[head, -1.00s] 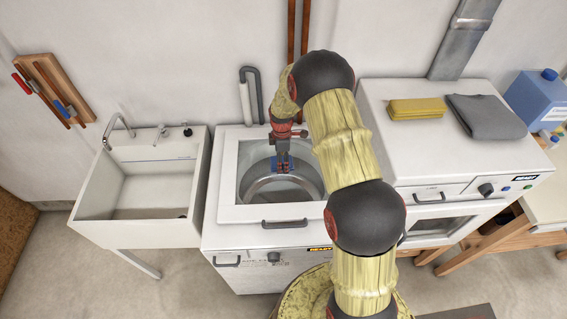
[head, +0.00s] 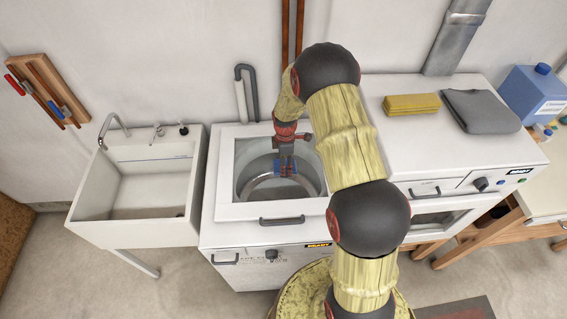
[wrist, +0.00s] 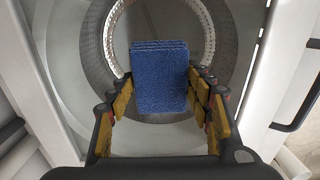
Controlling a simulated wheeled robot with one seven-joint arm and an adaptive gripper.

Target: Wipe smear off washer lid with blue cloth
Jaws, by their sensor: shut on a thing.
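The washer lid (head: 228,212) is a white frame around a see-through pane on top of the washer, with a dark handle at its front edge. The metal drum shows through the pane. My gripper (head: 285,170) is over the pane, pointing down, and is shut on the blue cloth (wrist: 160,80). The cloth is a folded stack between the fingers in the wrist view. In the head view only a small blue part of the cloth shows. I cannot tell whether the cloth touches the pane. I cannot make out a smear in either view.
A white sink (head: 135,225) stands left of the washer. A dryer (head: 400,150) on the right bears a folded yellow cloth (head: 411,104) and a folded grey cloth (head: 482,111). A blue jug (head: 535,95) is at the far right. A dark hose (head: 255,90) rises behind the washer.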

